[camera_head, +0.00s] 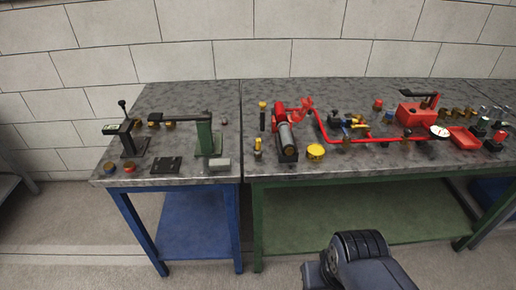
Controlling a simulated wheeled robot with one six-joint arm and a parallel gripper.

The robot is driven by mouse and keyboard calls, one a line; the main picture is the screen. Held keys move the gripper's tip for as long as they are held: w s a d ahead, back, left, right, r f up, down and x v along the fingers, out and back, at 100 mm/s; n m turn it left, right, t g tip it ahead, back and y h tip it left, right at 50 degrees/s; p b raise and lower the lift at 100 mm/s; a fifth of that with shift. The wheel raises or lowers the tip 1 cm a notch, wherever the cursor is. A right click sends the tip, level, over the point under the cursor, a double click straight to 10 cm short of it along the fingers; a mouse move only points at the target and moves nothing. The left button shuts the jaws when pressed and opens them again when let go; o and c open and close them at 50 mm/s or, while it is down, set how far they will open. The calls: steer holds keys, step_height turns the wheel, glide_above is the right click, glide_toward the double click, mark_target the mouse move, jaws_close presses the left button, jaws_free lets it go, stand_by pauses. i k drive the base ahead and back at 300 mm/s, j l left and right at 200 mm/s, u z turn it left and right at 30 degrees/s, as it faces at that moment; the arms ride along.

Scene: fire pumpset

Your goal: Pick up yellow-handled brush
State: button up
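Two small yellow-topped things stand on the worktop near the seam between the benches. One is short, with a yellow upper part and a darker base (258,149). The other is taller and dark, with a yellow top (263,114), just behind it. Either could be the yellow-handled brush; they are too small for me to tell which. Nothing touches either one. A dark part of my own arm shows at the bottom right of centre, in front of the green bench and well away from both. No gripper fingers show.
A blue-legged bench (193,222) stands left of a green-legged bench (365,214). A red pump-like cylinder (281,118), a yellow round piece (316,151) and a long red pipe (370,139) crowd the worktop. Floor in front is clear; a block wall stands behind.

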mark_target(257, 150)
steer(key=i+j, duration=1.05)
steer(key=j, duration=0.15)
steer(key=z, duration=0.05)
